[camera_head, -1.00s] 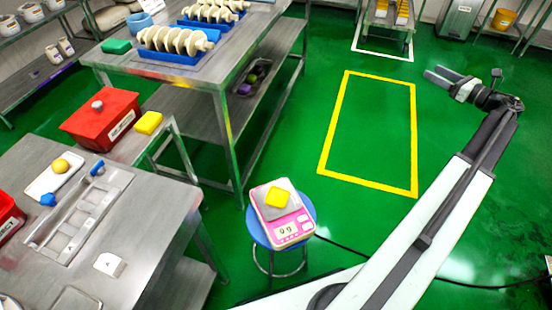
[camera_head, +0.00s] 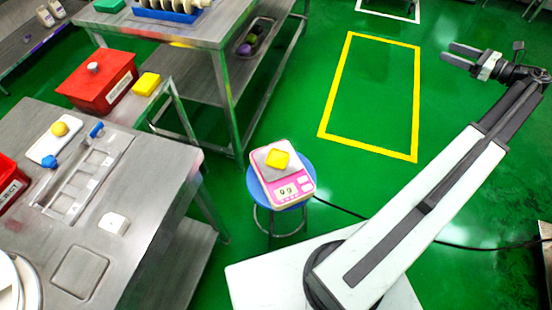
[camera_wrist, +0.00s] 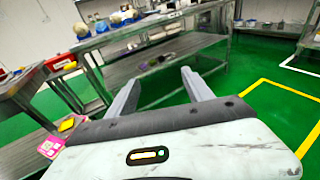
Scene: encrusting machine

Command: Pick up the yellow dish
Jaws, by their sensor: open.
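The yellow dish (camera_head: 278,158) sits on a pink and white scale (camera_head: 288,194), which stands on a round blue stool (camera_head: 256,190). In the wrist view, the dish (camera_wrist: 67,125) and scale (camera_wrist: 50,146) show at the lower left. My gripper (camera_head: 462,55) is open and empty, held out at the upper right of the head view, well away from the dish. Its two spread fingers (camera_wrist: 160,78) show in the wrist view with nothing between them.
A second yellow item (camera_head: 146,84) lies beside a red lidded box (camera_head: 98,85). A metal table (camera_head: 130,225) stands left of the stool, and another table (camera_head: 190,30) stands behind. Green floor inside a yellow outline (camera_head: 372,95) is clear.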

